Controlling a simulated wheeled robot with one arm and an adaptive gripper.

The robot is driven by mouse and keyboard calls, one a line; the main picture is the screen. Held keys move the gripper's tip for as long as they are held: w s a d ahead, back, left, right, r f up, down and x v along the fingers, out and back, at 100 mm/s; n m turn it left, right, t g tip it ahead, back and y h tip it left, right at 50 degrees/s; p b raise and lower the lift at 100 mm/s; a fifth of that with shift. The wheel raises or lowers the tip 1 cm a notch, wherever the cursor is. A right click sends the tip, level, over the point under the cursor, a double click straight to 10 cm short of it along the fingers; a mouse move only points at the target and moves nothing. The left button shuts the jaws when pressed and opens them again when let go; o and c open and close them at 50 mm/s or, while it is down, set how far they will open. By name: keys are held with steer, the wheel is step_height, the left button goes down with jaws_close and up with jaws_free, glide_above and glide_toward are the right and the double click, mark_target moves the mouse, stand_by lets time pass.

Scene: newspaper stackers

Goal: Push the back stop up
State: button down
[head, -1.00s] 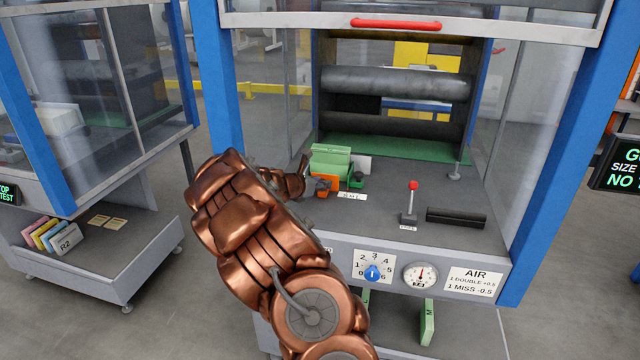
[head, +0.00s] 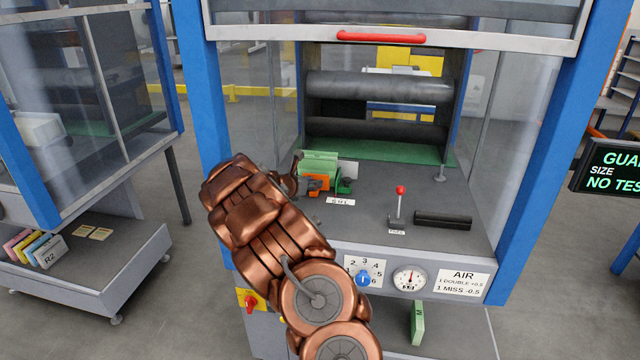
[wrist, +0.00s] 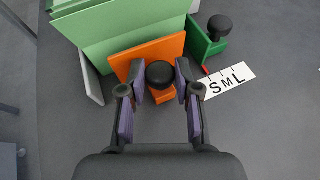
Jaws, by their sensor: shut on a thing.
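An orange upright plate with a round black knob, which looks like the back stop (head: 317,184), stands on the machine's grey deck against a stack of light green sheets (head: 320,158). In the wrist view the orange stop (wrist: 150,58) stands in front of the green sheets (wrist: 120,28), its black knob (wrist: 160,74) between my fingertips. My gripper (wrist: 159,92) is shut on this knob, one purple-padded finger on each side. In the head view my gripper (head: 290,182) is at the stop's left, partly hidden by my copper arm.
A dark green guide (wrist: 206,42) with its own black knob stands close right of the orange stop, beside a white S M L scale (wrist: 228,82). A red-knobbed lever (head: 399,205) and a black bar (head: 443,219) are farther right. A raised guard with a red handle (head: 381,37) is overhead.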

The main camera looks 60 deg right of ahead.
steer(key=shift+w+d, duration=0.25)
steer(key=shift+d, duration=0.05)
steer(key=c, duration=0.9)
jaws_free()
steer(key=shift+o, duration=0.2)
steer(key=v, duration=1.2)
steer(key=shift+s+a, duration=0.1)
